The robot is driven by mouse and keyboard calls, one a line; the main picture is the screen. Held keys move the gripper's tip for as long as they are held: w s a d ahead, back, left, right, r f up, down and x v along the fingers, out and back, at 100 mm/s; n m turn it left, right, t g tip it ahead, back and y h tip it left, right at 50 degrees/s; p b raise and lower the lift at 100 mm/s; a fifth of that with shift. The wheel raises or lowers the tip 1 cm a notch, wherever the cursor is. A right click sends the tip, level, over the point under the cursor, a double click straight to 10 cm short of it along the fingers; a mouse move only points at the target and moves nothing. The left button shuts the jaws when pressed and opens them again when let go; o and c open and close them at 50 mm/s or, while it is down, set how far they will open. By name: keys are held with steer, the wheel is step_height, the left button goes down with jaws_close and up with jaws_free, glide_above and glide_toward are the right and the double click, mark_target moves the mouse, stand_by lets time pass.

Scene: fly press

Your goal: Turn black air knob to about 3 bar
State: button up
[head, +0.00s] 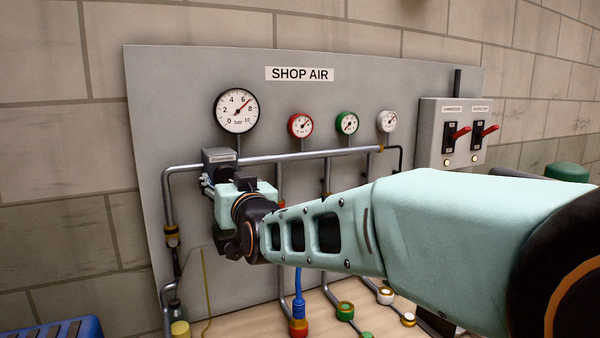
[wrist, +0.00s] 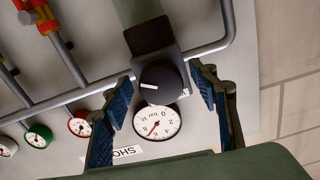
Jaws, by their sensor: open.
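The black air knob (wrist: 160,83) has a white pointer line and sits between my open gripper's (wrist: 162,78) two blue-padded fingers in the wrist view. A gap shows on both sides, so neither finger visibly touches it. In the head view my gripper (head: 208,184) is at the grey regulator block (head: 218,156) and hides the knob. Above the block is the large black-rimmed bar gauge (head: 237,111); its red needle points up and right, near 7. The same gauge (wrist: 157,122) shows upside down in the wrist view.
Small red (head: 300,125), green (head: 347,123) and white (head: 388,121) gauges line the SHOP AIR panel (head: 190,90). Grey pipe (head: 300,155) runs below them. A switch box (head: 432,135) with red levers stands at right. My arm crosses in front of the lower panel.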

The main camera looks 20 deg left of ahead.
steer(key=shift+w+a, duration=0.2)
steer(key=shift+c, duration=0.5)
steer(key=c, duration=1.1)
steer(key=shift+o, duration=0.2)
steer(key=shift+b, duration=0.3)
